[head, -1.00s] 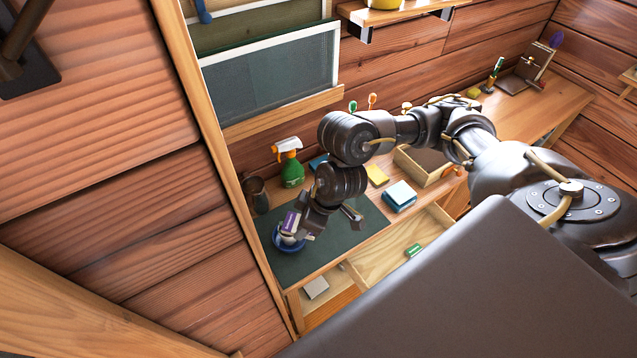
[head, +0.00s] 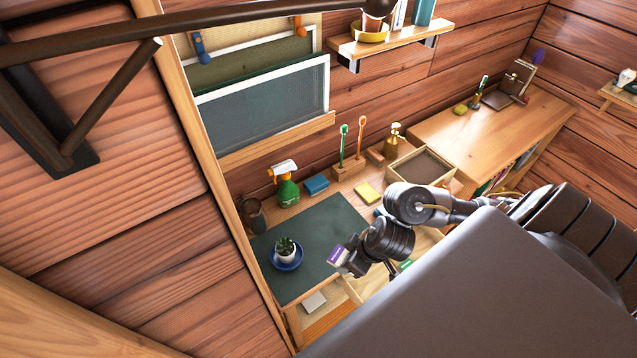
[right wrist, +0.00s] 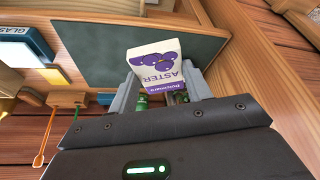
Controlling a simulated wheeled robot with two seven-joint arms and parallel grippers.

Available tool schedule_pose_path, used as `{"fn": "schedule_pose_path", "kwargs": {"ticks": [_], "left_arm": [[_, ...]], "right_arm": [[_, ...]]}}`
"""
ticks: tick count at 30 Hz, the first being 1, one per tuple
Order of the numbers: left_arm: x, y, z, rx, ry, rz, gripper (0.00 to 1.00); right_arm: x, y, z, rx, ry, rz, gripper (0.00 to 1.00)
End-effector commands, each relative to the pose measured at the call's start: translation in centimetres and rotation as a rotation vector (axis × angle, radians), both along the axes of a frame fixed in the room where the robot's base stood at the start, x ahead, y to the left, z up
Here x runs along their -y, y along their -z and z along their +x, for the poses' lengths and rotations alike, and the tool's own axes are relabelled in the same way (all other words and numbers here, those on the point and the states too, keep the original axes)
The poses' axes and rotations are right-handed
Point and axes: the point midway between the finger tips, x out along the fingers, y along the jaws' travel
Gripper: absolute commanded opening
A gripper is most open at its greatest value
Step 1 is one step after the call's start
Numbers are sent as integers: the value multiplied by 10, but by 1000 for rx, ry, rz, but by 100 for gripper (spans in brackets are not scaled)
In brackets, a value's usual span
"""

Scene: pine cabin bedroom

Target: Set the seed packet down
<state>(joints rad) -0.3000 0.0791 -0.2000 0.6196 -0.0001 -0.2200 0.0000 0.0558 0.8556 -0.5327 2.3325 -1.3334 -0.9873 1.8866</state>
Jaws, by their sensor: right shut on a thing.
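The seed packet (head: 338,256) is white and purple, and its front reads "ASTER" upside down in the right wrist view (right wrist: 155,68). My right gripper (head: 346,264) is shut on it, with one finger at each side of the packet in the right wrist view (right wrist: 161,88). The packet is held by the right front edge of the dark green desk mat (head: 318,232); I cannot tell its height above it. My left gripper is not in view.
A small potted plant on a blue saucer (head: 288,261) stands on the mat's left. A green spray bottle (head: 286,190), a blue box (head: 316,185) and a yellow pad (head: 368,193) stand behind. A wooden tray (head: 420,168) lies right. The mat's middle is clear.

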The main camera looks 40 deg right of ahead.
Motion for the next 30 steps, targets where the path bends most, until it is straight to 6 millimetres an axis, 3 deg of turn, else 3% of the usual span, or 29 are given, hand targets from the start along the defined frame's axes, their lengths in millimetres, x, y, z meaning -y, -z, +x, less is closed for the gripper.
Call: {"fn": "schedule_pose_path", "kwargs": {"ticks": [11,15,21,30], "left_arm": [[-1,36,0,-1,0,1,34],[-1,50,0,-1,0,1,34],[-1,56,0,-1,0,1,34],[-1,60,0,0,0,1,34]], "right_arm": [[35,42,78,0,7,2,27],[44,70,99,-2,5,4,27],[53,90,117,0,1,2,27],[56,101,125,0,2,2,27]]}}
